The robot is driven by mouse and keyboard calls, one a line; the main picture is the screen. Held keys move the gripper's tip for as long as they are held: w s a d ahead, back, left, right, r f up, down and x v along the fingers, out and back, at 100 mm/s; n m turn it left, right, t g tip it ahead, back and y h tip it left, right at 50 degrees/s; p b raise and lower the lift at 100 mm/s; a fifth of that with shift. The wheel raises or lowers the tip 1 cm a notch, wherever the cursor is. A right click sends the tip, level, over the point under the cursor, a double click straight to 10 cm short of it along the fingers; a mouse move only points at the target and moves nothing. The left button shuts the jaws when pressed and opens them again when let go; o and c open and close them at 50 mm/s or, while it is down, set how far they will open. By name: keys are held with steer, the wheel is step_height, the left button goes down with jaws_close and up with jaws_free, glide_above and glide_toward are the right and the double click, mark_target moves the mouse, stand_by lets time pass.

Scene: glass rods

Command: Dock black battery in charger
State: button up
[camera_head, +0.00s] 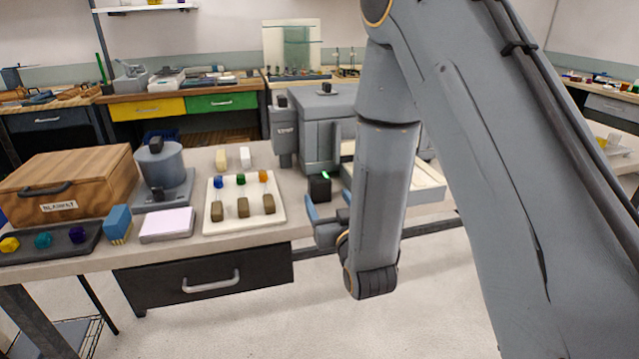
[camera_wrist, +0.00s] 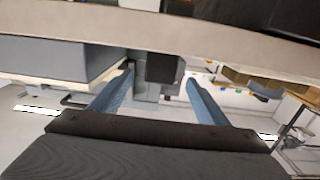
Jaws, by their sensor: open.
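A small black block (camera_head: 320,189) with a lit green strip on top stands on the bench in front of the grey machine. I cannot tell whether it is the black battery, the charger, or both together. My gripper (camera_head: 328,200) is open, with its blue fingers just in front of this block, near the bench's front edge. In the wrist view a dark block (camera_wrist: 163,68) shows between and beyond the tips of my open gripper (camera_wrist: 158,78). The fingers look apart from it, and my arm hides part of the bench behind.
A grey machine (camera_head: 318,130) stands behind the block, and a pale tray (camera_head: 426,182) lies to the right, partly behind my arm. A white board (camera_head: 262,212) with coloured pegs and brown blocks lies left. A wooden box (camera_head: 75,180) and grey cylinder device (camera_head: 160,170) stand farther left.

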mark_target(322, 186)
steer(key=shift+w+a+r, duration=0.15)
steer(key=shift+w+a, duration=0.1)
steer(key=shift+w, duration=0.3)
steer(key=shift+w+a+r, duration=0.1)
steer(key=shift+w+a, duration=0.1)
steer(key=shift+w, duration=0.3)
steer(key=shift+p+x, duration=1.05)
steer(key=shift+x, duration=1.95)
steer(key=shift+r, duration=0.1)
steer(key=c, duration=1.4)
steer(key=shift+c, duration=0.5)
steer(key=shift+r, duration=0.15)
